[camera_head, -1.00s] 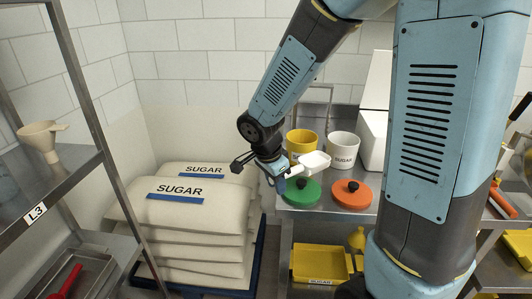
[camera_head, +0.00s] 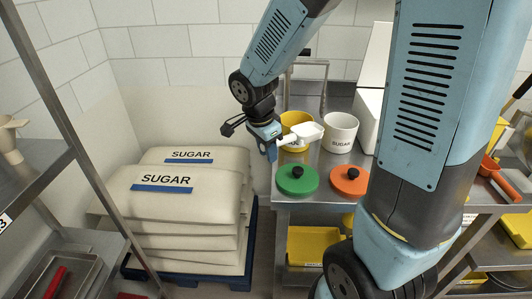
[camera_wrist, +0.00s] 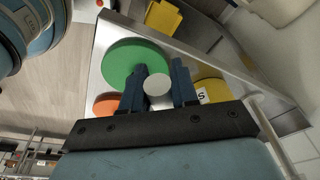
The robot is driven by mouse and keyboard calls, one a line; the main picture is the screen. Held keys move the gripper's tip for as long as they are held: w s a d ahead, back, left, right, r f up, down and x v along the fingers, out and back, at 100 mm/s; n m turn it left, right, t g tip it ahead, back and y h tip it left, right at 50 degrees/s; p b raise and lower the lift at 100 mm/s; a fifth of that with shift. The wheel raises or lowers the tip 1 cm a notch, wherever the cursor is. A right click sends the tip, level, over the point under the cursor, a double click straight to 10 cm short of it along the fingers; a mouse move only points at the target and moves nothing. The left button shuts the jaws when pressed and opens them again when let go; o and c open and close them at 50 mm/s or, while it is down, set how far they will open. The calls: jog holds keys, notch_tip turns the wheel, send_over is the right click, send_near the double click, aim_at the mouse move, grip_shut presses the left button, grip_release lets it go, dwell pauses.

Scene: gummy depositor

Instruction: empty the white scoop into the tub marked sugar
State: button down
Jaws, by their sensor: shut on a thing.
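The white scoop (camera_head: 307,132) is held roughly level; I cannot tell its contents from its white bowl. My gripper (camera_head: 279,142) is shut on its handle, whose round white end (camera_wrist: 157,85) shows between the blue fingers in the wrist view. The white tub marked SUGAR (camera_head: 341,136) stands upright and open on the steel table, just right of the scoop in the head view. The scoop's bowl appears in front of a yellow tub (camera_head: 293,157), hiding part of it and its label. That yellow tub also shows in the wrist view (camera_wrist: 212,90).
A green lid (camera_head: 297,181) and an orange lid (camera_head: 350,180) with black knobs lie in front of the tubs. A white box (camera_head: 369,115) stands right of the white tub. Stacked SUGAR sacks (camera_head: 160,195) are left of the table (camera_head: 318,205). Yellow bins sit below.

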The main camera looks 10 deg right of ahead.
jog(key=shift+g+y, duration=0.3)
jog(key=shift+y, duration=0.6)
jog(key=shift+w+d+r, duration=0.1)
jog(key=shift+d+r, duration=0.2)
jog(key=shift+r, duration=0.3)
jog(key=shift+w+d+r, duration=0.15)
jog(key=shift+d+r, duration=0.15)
jog(key=shift+r, duration=0.3)
jog(key=shift+w+d+r, duration=0.1)
jog(key=shift+d+r, duration=0.2)
jog(key=shift+r, duration=0.3)
jog(key=shift+r, duration=0.1)
jog(key=shift+g+y, duration=0.5)
jog(key=shift+y, duration=0.3)
jog(key=shift+w+d+r, duration=0.15)
jog(key=shift+d+r, duration=0.2)
jog(key=shift+r, duration=0.45)
jog(key=shift+w+d+r, duration=0.1)
jog(key=shift+d+r, duration=0.25)
jog(key=shift+r, duration=0.45)
jog(key=shift+w+d+r, duration=0.15)
jog(key=shift+d+r, duration=0.2)
jog(key=shift+r, duration=0.45)
jog(key=shift+w+d+r+g+y, duration=0.2)
jog(key=shift+w+d+r+y, duration=0.15)
jog(key=shift+d+r, duration=0.35)
jog(key=shift+w+d+r+g+y, duration=0.25)
jog(key=shift+d+r+y, duration=0.2)
jog(key=shift+d+r, duration=0.2)
jog(key=shift+d, duration=0.1)
